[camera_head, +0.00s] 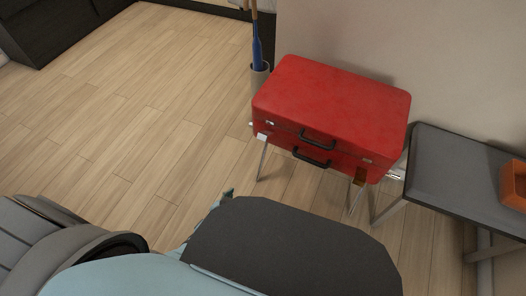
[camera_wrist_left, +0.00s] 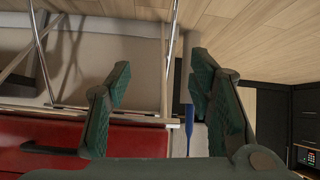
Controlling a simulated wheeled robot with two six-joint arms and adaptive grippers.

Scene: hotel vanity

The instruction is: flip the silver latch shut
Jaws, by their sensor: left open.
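A red suitcase (camera_head: 332,104) lies flat on a metal-legged stand in the head view, with its lid down. Its front has two black handles, one above the other. A small silver latch (camera_head: 368,160) shows at the right of the front, and another silver fitting (camera_head: 270,123) at the left. I cannot tell how either latch is set. My left gripper (camera_wrist_left: 158,76) is open and empty, its green fingers wide apart. In the wrist view the red suitcase (camera_wrist_left: 50,145) is at the lower left, partly behind a finger. My right gripper is not in view.
A grey bench (camera_head: 455,170) with an orange tray (camera_head: 515,185) stands right of the suitcase. A blue-handled item (camera_head: 257,52) stands in a grey holder behind it. The wall is close behind. Wooden floor (camera_head: 150,100) is clear to the left.

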